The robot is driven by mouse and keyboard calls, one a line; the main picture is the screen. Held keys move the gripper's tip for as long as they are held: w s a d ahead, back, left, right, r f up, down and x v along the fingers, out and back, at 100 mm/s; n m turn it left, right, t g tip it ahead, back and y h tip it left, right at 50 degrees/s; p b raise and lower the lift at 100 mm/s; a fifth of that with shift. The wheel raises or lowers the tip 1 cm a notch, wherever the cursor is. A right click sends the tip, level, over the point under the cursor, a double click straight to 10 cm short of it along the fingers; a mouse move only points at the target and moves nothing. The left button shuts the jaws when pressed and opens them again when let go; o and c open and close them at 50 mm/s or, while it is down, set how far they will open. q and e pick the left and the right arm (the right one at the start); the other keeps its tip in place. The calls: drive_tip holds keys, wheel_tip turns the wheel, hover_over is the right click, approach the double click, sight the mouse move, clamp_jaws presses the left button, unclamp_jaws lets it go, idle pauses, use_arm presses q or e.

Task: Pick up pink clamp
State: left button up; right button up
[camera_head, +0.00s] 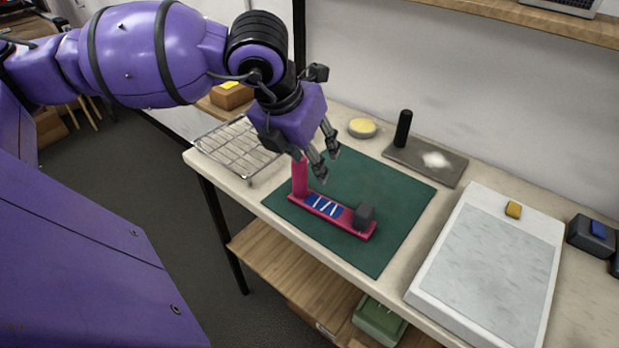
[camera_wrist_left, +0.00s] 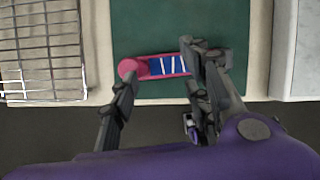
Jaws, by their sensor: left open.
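The pink clamp (camera_head: 299,178) rests on a green mat (camera_head: 395,195). It has a pink base bar, an upright pink post at its left end, a blue panel with white stripes, and a dark grey block (camera_head: 364,214) near its right end. My left gripper (camera_head: 327,166) is open and empty above the mat, behind and above the clamp. In the left wrist view the clamp (camera_wrist_left: 133,68) lies beyond the open fingers (camera_wrist_left: 157,68), and the right finger covers its right end. My right gripper is not in view.
A wire rack (camera_head: 238,147) stands left of the mat. Behind it are a yellow round sponge (camera_head: 362,127) and a grey plate (camera_head: 447,165) with a black upright handle (camera_head: 403,128). A white tray (camera_head: 455,233) with a grey surface lies to the right. The wall bounds the back.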

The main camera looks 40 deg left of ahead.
sight(298, 170)
use_arm(q)
drive_tip(key=shift+n+y, duration=0.8)
drive_tip(key=shift+n, duration=0.1)
drive_tip(key=a+f, duration=0.1)
drive_tip(key=f, duration=0.1)
drive_tip(key=w+a+f, duration=0.1)
drive_tip(key=f, duration=0.1)
drive_tip(key=a+f, duration=0.2)
drive_tip(key=shift+w+f+p, duration=0.25)
drive_tip(key=shift+p, duration=0.1)
drive_tip(key=shift+w+f, duration=0.15)
drive_tip(key=shift+f, duration=0.2)
drive_tip(key=shift+a, duration=0.1)
clamp_jaws()
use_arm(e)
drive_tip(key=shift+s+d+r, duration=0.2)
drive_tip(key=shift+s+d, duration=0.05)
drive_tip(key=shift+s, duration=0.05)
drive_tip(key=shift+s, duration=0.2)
